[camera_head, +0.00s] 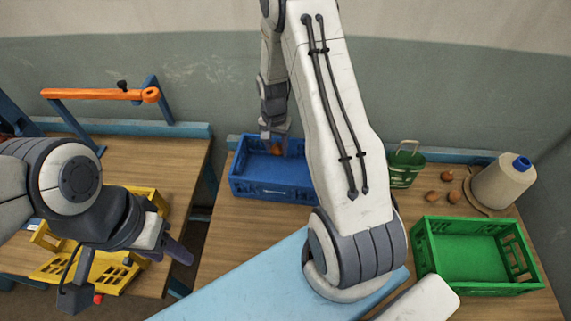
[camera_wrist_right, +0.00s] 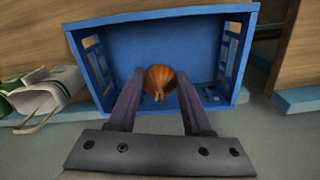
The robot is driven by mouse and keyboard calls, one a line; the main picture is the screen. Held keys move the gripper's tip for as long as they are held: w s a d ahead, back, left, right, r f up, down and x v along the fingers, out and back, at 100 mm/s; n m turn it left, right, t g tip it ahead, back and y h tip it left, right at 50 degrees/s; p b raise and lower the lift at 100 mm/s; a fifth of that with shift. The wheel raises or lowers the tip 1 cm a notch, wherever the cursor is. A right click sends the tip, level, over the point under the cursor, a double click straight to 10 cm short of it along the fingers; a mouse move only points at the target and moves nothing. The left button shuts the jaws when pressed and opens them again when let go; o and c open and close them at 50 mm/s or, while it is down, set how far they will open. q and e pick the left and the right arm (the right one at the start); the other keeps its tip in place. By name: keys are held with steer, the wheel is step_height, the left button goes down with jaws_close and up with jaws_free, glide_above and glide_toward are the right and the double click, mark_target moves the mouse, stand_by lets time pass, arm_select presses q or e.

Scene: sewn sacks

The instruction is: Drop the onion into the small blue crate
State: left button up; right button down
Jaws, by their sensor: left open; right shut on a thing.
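The small blue crate (camera_head: 270,182) stands on the wooden table at the back, left of my right arm. My right gripper (camera_head: 275,138) points down over it, shut on the brown onion (camera_head: 277,149). In the right wrist view the onion (camera_wrist_right: 160,76) sits between the two fingertips, with the blue crate's floor (camera_wrist_right: 200,40) behind it. The onion appears to be over the crate's inside; its exact height cannot be told. My left gripper (camera_head: 172,248) is open and empty, over the left table near a yellow crate (camera_head: 105,270).
A green crate (camera_head: 470,257) stands at the right, with several brown onions (camera_head: 446,176), a small green basket (camera_head: 405,165) and a thread cone (camera_head: 503,182) behind it. A light blue cloth (camera_head: 240,280) lies in front. An orange bar (camera_head: 95,94) stands at the left.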

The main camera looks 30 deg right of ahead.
arm_select(q)
step_height(320, 180, down, 2)
steer(key=b, duration=0.3)
steer(key=shift+a+f+b, duration=0.1)
steer(key=shift+f+b, duration=0.15)
steer(key=shift+b, duration=0.05)
arm_select(e)
steer(key=d+f+m, duration=0.2)
steer(key=d+f, duration=0.1)
steer(key=f, duration=0.3)
steer(key=shift+w+m, duration=0.4)
steer(key=shift+c, duration=1.2)
jaws_free()
arm_select(q)
step_height(320, 180, down, 3)
steer(key=b, duration=0.2)
steer(key=shift+r+b, duration=0.1)
steer(key=shift+b, duration=0.3)
arm_select(e)
step_height(320, 180, up, 11)
steer(key=shift+f, duration=0.2)
steer(key=shift+w, duration=0.1)
